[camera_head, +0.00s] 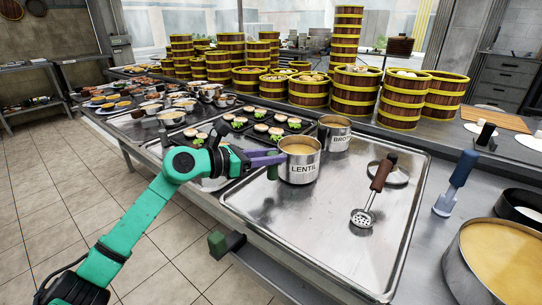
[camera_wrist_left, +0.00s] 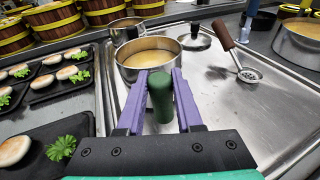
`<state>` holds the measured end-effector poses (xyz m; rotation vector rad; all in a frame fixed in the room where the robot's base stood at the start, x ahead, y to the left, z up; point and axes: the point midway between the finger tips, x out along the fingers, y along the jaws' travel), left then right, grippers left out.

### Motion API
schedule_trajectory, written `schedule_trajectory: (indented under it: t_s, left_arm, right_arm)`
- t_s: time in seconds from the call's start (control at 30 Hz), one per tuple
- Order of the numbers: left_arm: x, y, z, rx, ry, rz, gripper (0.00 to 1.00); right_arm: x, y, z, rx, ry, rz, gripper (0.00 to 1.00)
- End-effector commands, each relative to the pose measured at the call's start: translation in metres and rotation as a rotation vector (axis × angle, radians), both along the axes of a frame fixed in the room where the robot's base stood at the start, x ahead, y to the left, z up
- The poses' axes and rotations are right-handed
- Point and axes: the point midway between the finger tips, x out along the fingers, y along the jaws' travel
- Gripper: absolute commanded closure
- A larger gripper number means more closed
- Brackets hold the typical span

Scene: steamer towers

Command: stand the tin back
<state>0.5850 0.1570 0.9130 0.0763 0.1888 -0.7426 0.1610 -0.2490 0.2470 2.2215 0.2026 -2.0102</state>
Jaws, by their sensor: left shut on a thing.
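A steel tin marked LENTIL (camera_head: 303,169) is upright over the far left part of the steel tray (camera_head: 290,235), full of a tan soup. I cannot tell whether its base touches the tray. It also shows in the left wrist view (camera_wrist_left: 130,72). My left gripper (camera_head: 272,158) reaches it from the left, its purple fingers shut on the tin's green handle (camera_wrist_left: 160,98). A second steel tin, its label partly hidden and starting BRO (camera_head: 338,137), stands just behind it to the right. My right gripper is not in view.
A ladle with a brown handle (camera_head: 379,176) lies on the tray's right half, by a round lid (camera_head: 396,177). Dark trays of buns (camera_head: 240,122) lie left of the tins. Steamer towers (camera_head: 356,92) line the back. The tray's front is clear.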

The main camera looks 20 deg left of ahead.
Motion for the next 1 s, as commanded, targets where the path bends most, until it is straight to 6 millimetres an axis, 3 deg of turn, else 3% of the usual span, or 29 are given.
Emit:
schedule_trajectory:
  t_s: [0.87, 0.9, 0.97, 1.0]
  left_arm:
    - [0.000, 0.000, -0.007, -0.003, -0.005, 0.001, 1.00]
    - [0.000, 0.000, -0.006, -0.003, -0.005, 0.001, 0.54]
    - [0.000, 0.000, -0.006, -0.003, -0.004, 0.001, 0.31]
    - [0.000, 0.000, -0.007, -0.002, -0.004, 0.001, 0.30]
  right_arm:
    - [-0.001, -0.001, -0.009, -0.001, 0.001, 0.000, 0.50]
    - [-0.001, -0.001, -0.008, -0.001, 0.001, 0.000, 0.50]
    - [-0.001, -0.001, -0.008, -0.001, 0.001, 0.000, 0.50]
    - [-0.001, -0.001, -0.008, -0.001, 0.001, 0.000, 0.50]
